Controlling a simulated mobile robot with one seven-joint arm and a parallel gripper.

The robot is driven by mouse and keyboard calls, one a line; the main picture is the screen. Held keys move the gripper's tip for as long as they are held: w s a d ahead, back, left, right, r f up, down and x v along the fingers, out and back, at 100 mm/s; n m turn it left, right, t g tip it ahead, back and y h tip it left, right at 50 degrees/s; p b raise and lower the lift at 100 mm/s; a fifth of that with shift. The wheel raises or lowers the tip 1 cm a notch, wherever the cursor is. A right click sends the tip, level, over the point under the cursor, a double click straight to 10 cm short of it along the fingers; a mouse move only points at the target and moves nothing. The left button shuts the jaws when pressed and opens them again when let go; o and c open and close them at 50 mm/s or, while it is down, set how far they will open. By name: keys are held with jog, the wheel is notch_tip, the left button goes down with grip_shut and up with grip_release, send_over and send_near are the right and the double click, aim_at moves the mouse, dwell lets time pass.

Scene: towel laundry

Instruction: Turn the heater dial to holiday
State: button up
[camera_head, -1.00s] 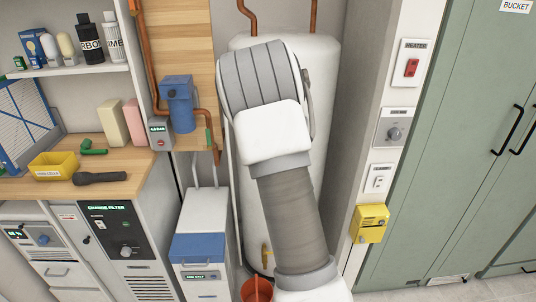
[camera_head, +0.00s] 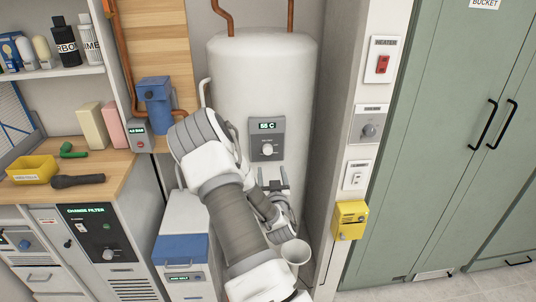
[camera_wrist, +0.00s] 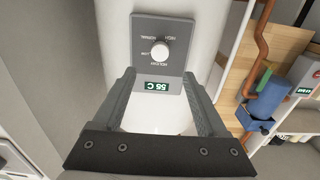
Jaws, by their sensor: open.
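The likely heater dial is a white knob (camera_head: 267,150) on a grey panel (camera_head: 258,140) on the front of the white tank (camera_head: 232,75). The panel's green display reads 55 C. The wrist view shows the knob (camera_wrist: 160,50) and panel upside down, with small labels around the knob, one seeming to read HIGH. The exact knob setting is hard to tell. My gripper (camera_head: 274,186) is open and empty, just below the panel in the head view. In the wrist view its fingers (camera_wrist: 159,75) flank the display end of the panel, apart from the knob.
On the wall post at right are a red HEATER switch (camera_head: 382,64), a grey dial box (camera_head: 370,126), a small white switch (camera_head: 356,175) and a yellow box (camera_head: 349,220). A blue canister (camera_head: 156,98) and copper pipes stand left of the tank.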

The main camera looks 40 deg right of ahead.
aim_at(268, 152)
jog(key=x, duration=1.1)
jog(key=shift+a, duration=0.1)
grip_shut()
